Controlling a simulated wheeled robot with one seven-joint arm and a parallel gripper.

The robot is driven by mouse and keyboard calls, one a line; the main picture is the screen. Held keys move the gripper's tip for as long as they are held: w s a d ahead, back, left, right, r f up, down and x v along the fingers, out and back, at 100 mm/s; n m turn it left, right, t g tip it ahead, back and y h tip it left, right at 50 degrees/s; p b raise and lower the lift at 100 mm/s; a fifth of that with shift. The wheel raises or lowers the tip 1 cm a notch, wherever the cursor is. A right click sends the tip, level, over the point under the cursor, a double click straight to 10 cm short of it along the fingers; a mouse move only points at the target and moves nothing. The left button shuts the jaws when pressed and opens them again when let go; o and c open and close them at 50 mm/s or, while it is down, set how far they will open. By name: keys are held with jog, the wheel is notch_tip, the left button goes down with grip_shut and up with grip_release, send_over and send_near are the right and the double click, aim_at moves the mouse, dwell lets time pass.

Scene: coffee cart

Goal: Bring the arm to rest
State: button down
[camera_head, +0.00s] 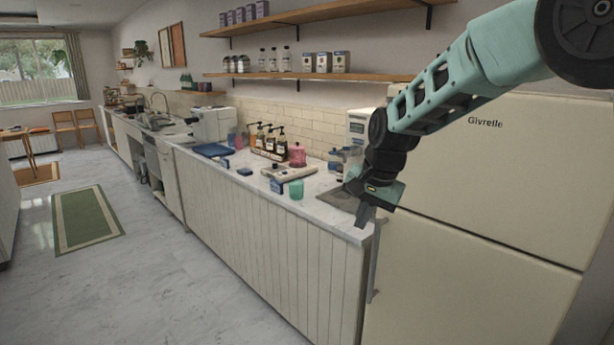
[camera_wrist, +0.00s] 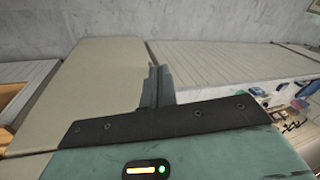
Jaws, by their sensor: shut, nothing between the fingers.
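My gripper (camera_head: 365,216) hangs from my teal and black arm in the head view, pointing down. It is in front of the right end of the counter and the left edge of the fridge, and looks empty. In the wrist view the fingers of my gripper (camera_wrist: 157,84) are together with nothing between them. From these frames I cannot tell how far the fingertips are from the counter edge or the fridge handle.
The cream fridge (camera_head: 490,190) stands at right, its handle (camera_head: 376,262) near my gripper. The counter (camera_head: 225,163) holds bottles (camera_head: 265,138), a pink container (camera_head: 297,155) and a teal cup (camera_head: 296,190). Shelves (camera_head: 310,76) run above.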

jog(key=s+a+n+g, duration=0.25)
jog(key=s+n, duration=0.45)
jog(key=s, duration=1.3)
jog(key=s+d+f+n, duration=0.1)
jog(key=s+n, duration=0.1)
jog(key=s, duration=0.3)
jog(key=s+d+f+n+h+b, duration=0.1)
jog(key=s+d+f+n, duration=0.1)
jog(key=s, duration=0.4)
jog(key=s+d+f+n, duration=0.1)
jog(key=s+n, duration=0.1)
jog(key=s, duration=0.4)
jog(key=shift+s+d+f+n+b, duration=0.2)
jog(key=shift+s+f+n+b, duration=0.05)
jog(key=shift+n+b, duration=0.05)
